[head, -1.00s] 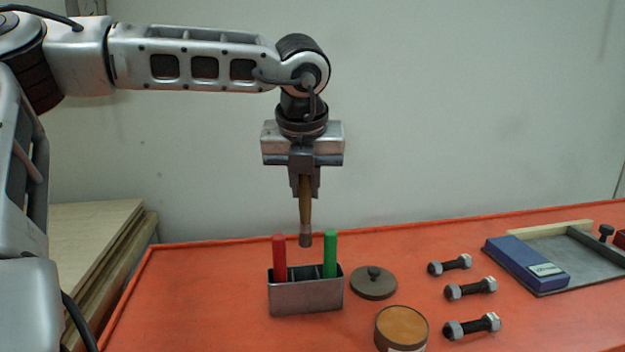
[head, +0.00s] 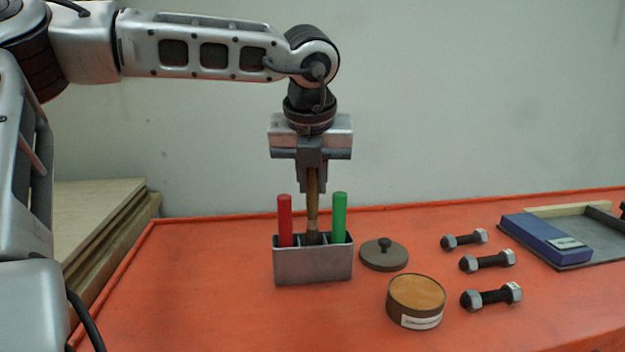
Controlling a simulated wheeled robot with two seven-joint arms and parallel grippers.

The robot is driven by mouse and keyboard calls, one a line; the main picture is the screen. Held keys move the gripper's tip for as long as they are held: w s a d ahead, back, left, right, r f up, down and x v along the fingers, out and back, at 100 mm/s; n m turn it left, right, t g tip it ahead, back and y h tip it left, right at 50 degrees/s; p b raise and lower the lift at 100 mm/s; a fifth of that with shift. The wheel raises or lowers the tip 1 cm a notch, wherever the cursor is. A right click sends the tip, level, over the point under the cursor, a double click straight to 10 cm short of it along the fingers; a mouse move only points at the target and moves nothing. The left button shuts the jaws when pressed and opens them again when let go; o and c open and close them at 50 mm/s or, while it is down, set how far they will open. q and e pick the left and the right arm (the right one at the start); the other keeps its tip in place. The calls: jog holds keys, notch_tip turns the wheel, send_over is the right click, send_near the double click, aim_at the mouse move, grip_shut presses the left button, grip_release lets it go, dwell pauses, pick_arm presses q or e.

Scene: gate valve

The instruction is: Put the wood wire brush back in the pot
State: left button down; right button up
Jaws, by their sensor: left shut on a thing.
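The wood wire brush (head: 312,205) has a brown wooden handle and a grey lower end. My left gripper (head: 312,188) is shut on its handle from above and holds it upright. The pot (head: 313,266) is a grey metal rectangular holder with compartments, standing on the orange bench. A red stick (head: 285,220) stands in its left compartment and a green stick (head: 339,217) in its right one. The brush's lower end is at the middle compartment, between the two sticks; its tip is hidden behind the pot's front wall. My right gripper is not in view.
A round lid (head: 384,257) and an open tin (head: 416,298) lie right of the pot. Several bolts with nuts (head: 488,261) lie further right, before a tray (head: 600,250) with a blue box (head: 545,240). The orange bench (head: 200,290) is clear left of the pot.

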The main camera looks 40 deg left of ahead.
aim_at(312, 226)
pick_arm(q)
jog(key=shift+f+b, duration=2.1)
jog(key=shift+f, duration=0.2)
jog(key=c, duration=1.3)
grip_release()
jog(key=shift+r, duration=0.1)
jog(key=v, duration=1.6)
jog(key=shift+p, duration=0.3)
